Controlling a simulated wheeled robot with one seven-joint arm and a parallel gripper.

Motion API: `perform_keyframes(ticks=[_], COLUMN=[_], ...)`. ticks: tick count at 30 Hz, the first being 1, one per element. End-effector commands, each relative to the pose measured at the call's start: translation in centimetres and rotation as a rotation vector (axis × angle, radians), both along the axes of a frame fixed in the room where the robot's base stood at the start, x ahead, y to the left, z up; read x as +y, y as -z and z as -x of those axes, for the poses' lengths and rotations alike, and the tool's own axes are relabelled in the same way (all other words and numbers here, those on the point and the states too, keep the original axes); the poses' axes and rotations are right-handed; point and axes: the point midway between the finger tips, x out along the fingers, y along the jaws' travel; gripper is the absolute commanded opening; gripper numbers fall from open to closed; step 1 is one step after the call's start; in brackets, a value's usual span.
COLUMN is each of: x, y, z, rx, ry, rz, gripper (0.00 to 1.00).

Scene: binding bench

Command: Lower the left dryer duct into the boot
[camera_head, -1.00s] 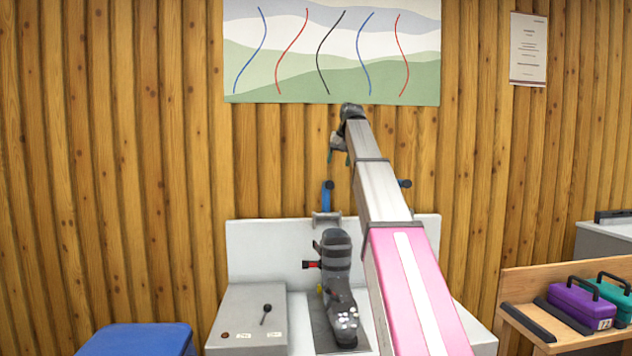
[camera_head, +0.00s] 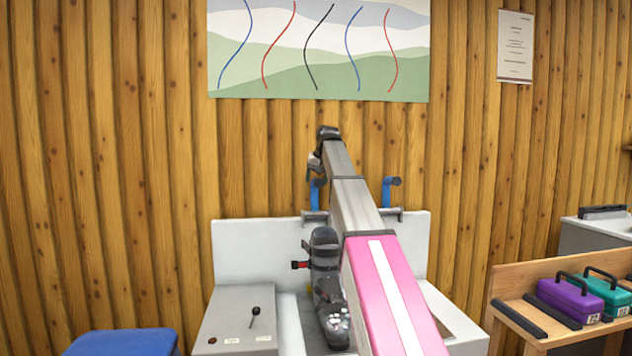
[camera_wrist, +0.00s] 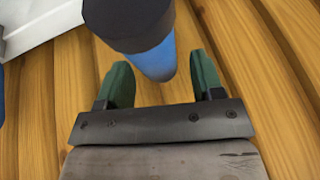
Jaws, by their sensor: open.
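The left dryer duct (camera_head: 317,194) is a blue upright tube on the bracket at the back of the white bench, behind the boot. My gripper (camera_head: 313,172) is at its upper end in the head view, partly hidden by my wrist. In the wrist view my gripper (camera_wrist: 160,60) is open, its green fingers on either side of the lower part of a blue duct (camera_wrist: 157,62) with a dark end. I cannot tell whether they touch it. The dark grey boot (camera_head: 325,262) stands upright on the bench, partly hidden by my arm.
The right duct (camera_head: 388,188) stands right of my arm. A grey box with a lever (camera_head: 236,318) is at the bench's left, and a blue-topped object (camera_head: 124,343) further left. Purple (camera_head: 569,299) and teal (camera_head: 606,293) cases sit on a wooden shelf at right.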

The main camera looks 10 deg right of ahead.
Motion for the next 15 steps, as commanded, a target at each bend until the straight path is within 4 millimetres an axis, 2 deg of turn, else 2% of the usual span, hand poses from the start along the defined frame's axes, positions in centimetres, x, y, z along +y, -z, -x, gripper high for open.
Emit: perform_keyframes(ticks=[12, 14, 15], x=[0.15, 0.15, 0.15], y=[0.70, 0.70, 0.70], z=[-0.28, -0.28, -0.29], rx=[0.000, 0.000, 0.000], ry=[0.000, 0.000, 0.000], rz=[0.000, 0.000, 0.000], gripper=[0.61, 0.42, 0.28])
